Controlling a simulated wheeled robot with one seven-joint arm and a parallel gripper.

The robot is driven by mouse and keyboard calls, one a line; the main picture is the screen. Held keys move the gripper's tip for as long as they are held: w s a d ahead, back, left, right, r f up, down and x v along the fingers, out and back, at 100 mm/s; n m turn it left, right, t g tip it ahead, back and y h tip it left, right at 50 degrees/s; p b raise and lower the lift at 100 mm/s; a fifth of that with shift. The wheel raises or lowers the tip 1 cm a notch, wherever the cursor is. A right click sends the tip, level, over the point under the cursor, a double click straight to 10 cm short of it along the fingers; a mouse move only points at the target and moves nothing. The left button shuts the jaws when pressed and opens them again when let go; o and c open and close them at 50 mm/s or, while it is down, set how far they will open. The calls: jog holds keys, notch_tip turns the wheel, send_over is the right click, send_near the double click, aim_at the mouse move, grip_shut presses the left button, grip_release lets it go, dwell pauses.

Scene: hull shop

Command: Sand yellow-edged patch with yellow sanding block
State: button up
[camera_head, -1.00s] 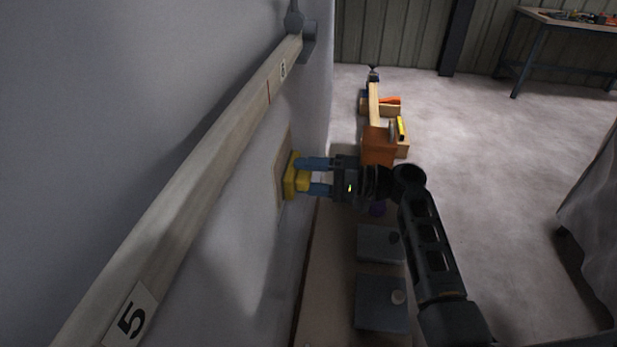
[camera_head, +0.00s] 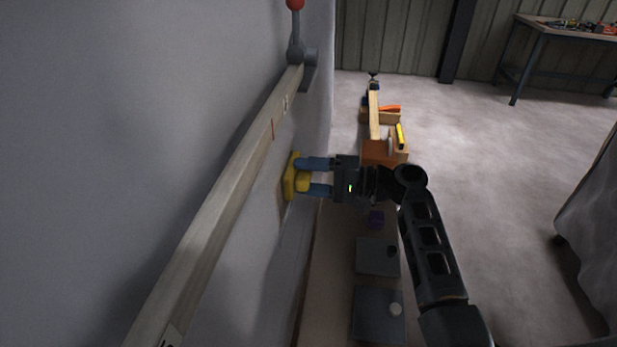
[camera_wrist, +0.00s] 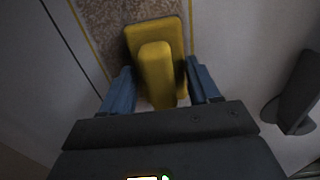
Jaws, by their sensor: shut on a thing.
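The yellow sanding block (camera_head: 291,178) is held by my gripper (camera_head: 308,177) against or very near the grey hull wall on the left. In the wrist view the block (camera_wrist: 156,65) lies between my blue fingers (camera_wrist: 160,90), its raised grip between them. The patch (camera_wrist: 105,22) shows there as a brown speckled area with thin yellow lines along its left and right sides. The block covers its middle and right part. In the head view the patch is mostly hidden behind the block and fingers. I cannot tell whether the block touches the surface.
A wooden rail (camera_head: 222,195) runs along the wall, with a red-knobbed lever (camera_head: 295,48) at its far end. Open floor lies right; a workbench (camera_head: 560,30) stands behind.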

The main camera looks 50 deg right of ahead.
jog(key=shift+w+r+p, duration=0.1)
jog(key=shift+r+p, duration=1.55)
jog(key=shift+r, duration=0.8)
jog(key=shift+f+b, duration=5.2)
jog(key=shift+f, duration=1.55)
jog(key=o, duration=0.4)
jog(key=shift+r, duration=0.1)
jog(key=c, duration=0.4)
jog(key=shift+s+d, duration=0.1)
jog(key=shift+s, duration=0.15)
jog(key=shift+s+d, duration=0.3)
jog(key=shift+s, duration=0.15)
